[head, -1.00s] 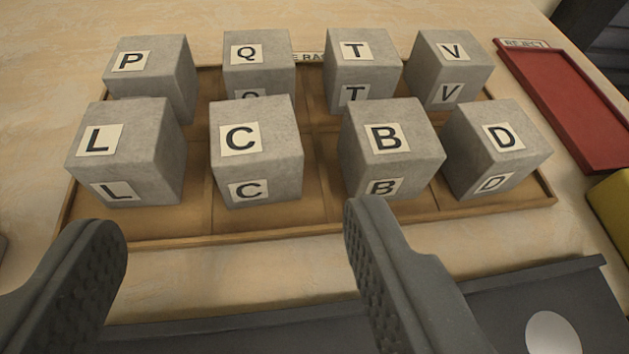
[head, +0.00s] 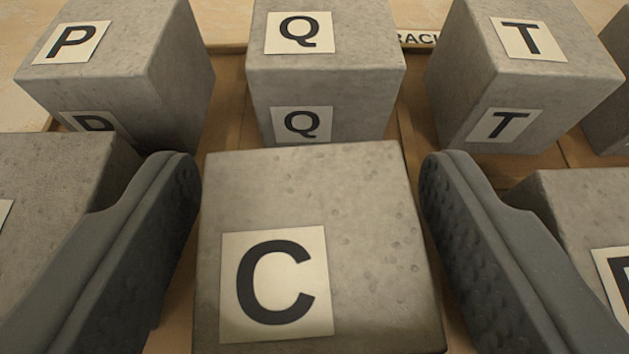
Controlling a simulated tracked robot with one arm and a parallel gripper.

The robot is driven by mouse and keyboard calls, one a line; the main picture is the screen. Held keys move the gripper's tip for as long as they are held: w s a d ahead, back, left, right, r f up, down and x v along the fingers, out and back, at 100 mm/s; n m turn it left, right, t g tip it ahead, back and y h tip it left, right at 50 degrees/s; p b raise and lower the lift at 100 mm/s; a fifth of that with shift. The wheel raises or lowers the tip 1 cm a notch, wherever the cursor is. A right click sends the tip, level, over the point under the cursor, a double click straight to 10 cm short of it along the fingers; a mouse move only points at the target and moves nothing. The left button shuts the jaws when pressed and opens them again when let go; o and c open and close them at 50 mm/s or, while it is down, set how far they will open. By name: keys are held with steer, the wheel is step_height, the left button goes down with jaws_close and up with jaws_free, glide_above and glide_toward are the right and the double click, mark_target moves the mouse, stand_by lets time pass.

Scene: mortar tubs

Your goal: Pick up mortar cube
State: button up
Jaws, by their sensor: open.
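A grey mortar cube labelled C (head: 365,230) sits in the near row of the wooden rack (head: 228,95). My gripper (head: 311,180) is open, with one finger on each side of cube C. A narrow gap shows between the cube and each finger at their tips; I see no contact. The lower part of cube C is cut off by the bottom of the view. Behind it stand cubes labelled P (head: 165,70), Q (head: 325,90) and T (head: 470,70).
A neighbouring cube (head: 60,170) is close outside the left finger, and another cube (head: 590,200) is close outside the right finger. Part of one more cube (head: 610,95) shows at the right edge. Room between the cubes is tight.

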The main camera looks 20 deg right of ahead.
steer(key=shift+w, duration=0.2)
steer(key=c, duration=1)
